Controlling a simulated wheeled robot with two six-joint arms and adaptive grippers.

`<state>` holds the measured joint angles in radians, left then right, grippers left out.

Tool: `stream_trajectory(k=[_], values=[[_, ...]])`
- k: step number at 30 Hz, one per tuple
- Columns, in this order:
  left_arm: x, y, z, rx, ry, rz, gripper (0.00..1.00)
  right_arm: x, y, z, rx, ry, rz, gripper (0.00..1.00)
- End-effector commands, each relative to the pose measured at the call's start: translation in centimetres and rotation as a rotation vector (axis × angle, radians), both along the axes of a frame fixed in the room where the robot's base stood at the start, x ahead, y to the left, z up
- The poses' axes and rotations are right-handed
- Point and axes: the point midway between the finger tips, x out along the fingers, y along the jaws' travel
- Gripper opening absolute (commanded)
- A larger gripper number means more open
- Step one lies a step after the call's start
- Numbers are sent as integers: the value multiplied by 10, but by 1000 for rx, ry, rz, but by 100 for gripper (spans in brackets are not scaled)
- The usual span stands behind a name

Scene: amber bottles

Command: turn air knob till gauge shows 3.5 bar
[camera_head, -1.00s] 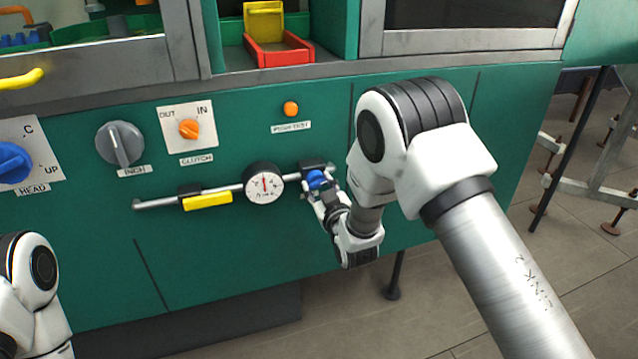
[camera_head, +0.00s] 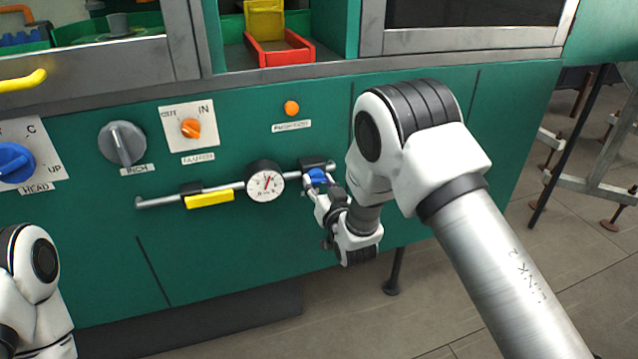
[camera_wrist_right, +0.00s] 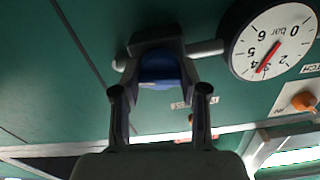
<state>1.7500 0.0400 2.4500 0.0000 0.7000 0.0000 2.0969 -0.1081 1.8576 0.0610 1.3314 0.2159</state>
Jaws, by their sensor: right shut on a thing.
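The blue air knob (camera_head: 317,176) sits at the right end of the grey air pipe, on the green machine front. My right gripper (camera_head: 318,187) is shut on the knob, with a finger on each side; the wrist view shows the knob (camera_wrist_right: 160,68) between the fingertips (camera_wrist_right: 160,92). The round white gauge (camera_head: 265,183) is just left of the knob in the head view. In the wrist view, the gauge (camera_wrist_right: 275,42) reads in bar, and its red needle points around the 3 and 4 marks; the exact value is hard to read. My left gripper is out of view.
A yellow tag or handle (camera_head: 209,199) hangs on the pipe left of the gauge. Above are the orange clutch knob (camera_head: 190,128), grey inch knob (camera_head: 122,143), blue head knob (camera_head: 14,162) and an orange button (camera_head: 291,108). The panel below the pipe is clear.

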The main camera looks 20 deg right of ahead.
Motion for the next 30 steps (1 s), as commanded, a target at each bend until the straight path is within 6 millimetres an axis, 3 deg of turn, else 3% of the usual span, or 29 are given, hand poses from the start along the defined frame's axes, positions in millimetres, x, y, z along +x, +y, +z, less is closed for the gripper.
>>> stream_trajectory(k=[6,7,8,9,20,23,30], values=[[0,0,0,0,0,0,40,0,0,0,-1,0,0,8],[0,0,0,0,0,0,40,0,0,0,-1,0,0,54],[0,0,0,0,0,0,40,0,0,0,-1,0,0,64],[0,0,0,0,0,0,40,0,0,0,-1,0,0,69],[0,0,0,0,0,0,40,-5,0,0,-2,2,0,69],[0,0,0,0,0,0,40,-20,-1,0,-2,3,1,69],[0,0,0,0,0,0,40,-82,-3,-1,-3,4,0,69]])
